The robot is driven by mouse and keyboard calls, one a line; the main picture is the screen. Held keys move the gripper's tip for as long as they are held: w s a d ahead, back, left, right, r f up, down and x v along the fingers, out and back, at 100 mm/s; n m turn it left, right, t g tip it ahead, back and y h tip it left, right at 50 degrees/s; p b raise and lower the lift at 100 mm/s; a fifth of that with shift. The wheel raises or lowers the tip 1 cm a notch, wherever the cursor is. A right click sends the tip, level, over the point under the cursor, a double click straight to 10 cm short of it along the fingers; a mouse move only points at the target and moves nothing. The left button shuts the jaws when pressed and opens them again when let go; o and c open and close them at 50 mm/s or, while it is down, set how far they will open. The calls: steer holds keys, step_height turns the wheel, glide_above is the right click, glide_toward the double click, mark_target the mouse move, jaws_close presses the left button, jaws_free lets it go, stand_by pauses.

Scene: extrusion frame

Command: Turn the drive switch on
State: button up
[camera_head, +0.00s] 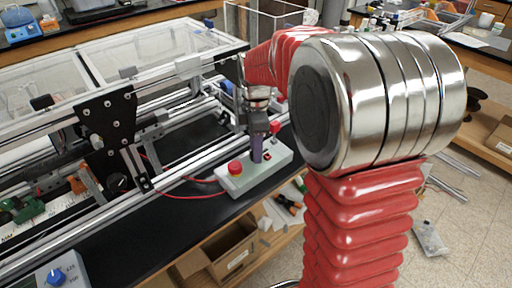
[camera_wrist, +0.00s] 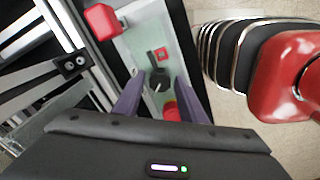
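A pale control box (camera_head: 230,184) sits on the black bench top; it also shows in the wrist view (camera_wrist: 139,38). A red block-like part (camera_wrist: 102,21) and a round red button (camera_wrist: 171,111) are at either end. I cannot read which is the drive switch. My gripper (camera_head: 257,156) points down at the box, its purple fingers (camera_wrist: 160,82) apart on either side of the dark switch. Contact cannot be told.
The aluminium extrusion frame (camera_head: 110,125) stands left of and behind the box. Red cable (camera_head: 185,194) runs from the box's left end. Another box with a blue knob (camera_head: 57,276) is at bottom left. Cardboard bins (camera_head: 232,250) sit below the bench edge.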

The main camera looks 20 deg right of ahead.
steer(key=c, duration=0.8)
steer(key=shift+c, duration=0.2)
steer(key=shift+m, duration=0.4)
steer(key=m, duration=1.7)
